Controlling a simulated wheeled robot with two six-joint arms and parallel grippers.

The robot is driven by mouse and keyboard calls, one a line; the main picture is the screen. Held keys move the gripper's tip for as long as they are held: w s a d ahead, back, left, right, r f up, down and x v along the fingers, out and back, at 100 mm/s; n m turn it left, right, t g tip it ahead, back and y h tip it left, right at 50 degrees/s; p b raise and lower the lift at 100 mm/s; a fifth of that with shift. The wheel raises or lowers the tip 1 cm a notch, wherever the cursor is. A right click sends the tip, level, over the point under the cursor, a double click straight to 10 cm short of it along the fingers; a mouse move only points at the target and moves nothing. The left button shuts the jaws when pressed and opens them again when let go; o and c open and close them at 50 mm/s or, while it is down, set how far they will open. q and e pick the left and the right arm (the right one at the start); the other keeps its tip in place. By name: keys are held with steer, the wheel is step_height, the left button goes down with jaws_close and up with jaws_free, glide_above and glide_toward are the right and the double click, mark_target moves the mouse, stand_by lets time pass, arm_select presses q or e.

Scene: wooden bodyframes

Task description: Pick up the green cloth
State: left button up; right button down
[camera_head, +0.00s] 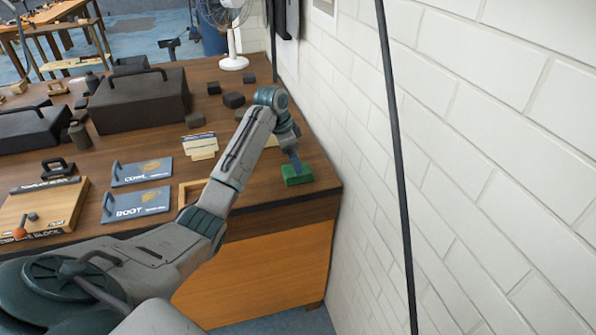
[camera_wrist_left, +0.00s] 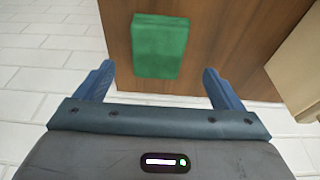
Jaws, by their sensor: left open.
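The green cloth (camera_head: 298,175) is a folded rectangular block near the right front corner of the wooden table. It also shows in the left wrist view (camera_wrist_left: 160,45), lying at the top centre. My left gripper (camera_head: 294,160) points down at the cloth from above. In the left wrist view my left gripper (camera_wrist_left: 158,70) is open, with its two blue fingers apart and the cloth between and beyond their tips. I see nothing held in it. Whether the fingers touch the cloth I cannot tell. My right gripper is not in view.
The wooden table (camera_head: 250,215) ends close to the white brick wall (camera_head: 470,150) on the right. A thin dark pole (camera_head: 398,140) crosses the wall.

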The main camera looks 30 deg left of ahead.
arm_select(q)
steer(key=p+x, duration=0.1)
steer(key=x, duration=0.2)
steer(key=shift+d+f, duration=0.2)
steer(key=shift+f, duration=0.05)
steer(key=shift+w+f, duration=0.1)
steer(key=shift+f, duration=0.25)
steer(key=shift+f+p, duration=0.2)
steer(key=shift+p, duration=0.35)
steer(key=c, duration=1.1)
